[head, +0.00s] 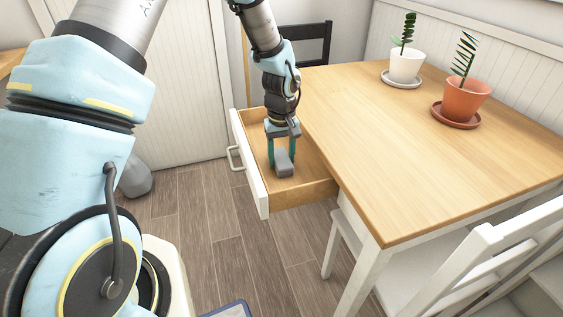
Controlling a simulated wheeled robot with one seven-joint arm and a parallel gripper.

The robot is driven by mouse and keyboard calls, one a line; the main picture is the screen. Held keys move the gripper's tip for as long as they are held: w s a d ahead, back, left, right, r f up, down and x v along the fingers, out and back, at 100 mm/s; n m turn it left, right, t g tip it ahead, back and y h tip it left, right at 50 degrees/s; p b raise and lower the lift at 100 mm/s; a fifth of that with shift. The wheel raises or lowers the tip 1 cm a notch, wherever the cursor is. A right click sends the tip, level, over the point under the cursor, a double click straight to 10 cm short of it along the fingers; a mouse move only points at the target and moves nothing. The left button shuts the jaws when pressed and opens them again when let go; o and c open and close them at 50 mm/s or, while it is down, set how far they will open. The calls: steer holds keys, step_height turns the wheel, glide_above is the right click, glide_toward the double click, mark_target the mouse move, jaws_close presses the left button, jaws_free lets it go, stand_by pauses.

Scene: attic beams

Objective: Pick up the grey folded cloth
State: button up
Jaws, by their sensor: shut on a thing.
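The grey folded cloth (285,168) is a small grey bundle between the fingertips of my gripper (281,158). My gripper points down and its teal fingers are shut on the cloth. The cloth is over the open drawer (318,192) of the wooden table; I cannot tell whether it touches the drawer floor. The fingers hide part of the cloth.
The table top (390,140) is right of the drawer. A white pot (406,66) and a terracotta pot (464,99), each with a plant, stand on it. A white chair (450,262) is at the front right, a dark chair (316,44) behind. The drawer's white front (250,165) borders the left side.

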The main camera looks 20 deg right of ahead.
mark_target(282, 157)
steer(key=c, duration=0.7)
step_height(282, 157, up, 10)
stand_by(0.4)
